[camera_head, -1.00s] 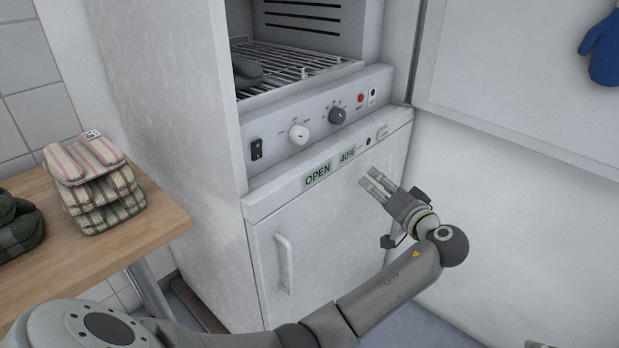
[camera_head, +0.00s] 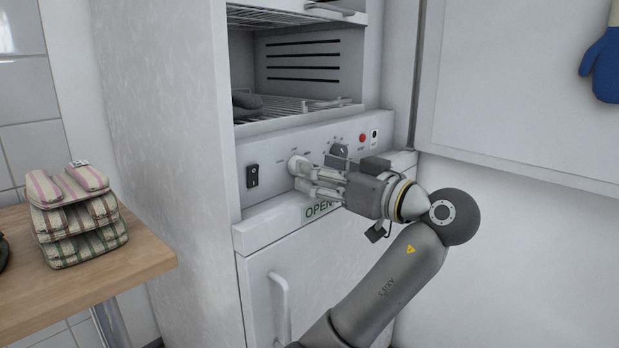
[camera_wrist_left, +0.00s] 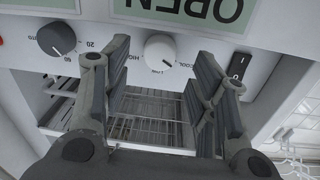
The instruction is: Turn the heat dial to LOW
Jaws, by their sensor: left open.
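The white heat dial (camera_head: 296,164) is on the control panel of the white cabinet. My right gripper is not in view.
A dark timer dial (camera_head: 340,151) sits right of the white dial, partly behind my gripper. A black rocker switch (camera_head: 253,175) is to its left. A red light (camera_head: 362,138) is at the far right. The open compartment with a wire rack (camera_head: 290,106) lies above.

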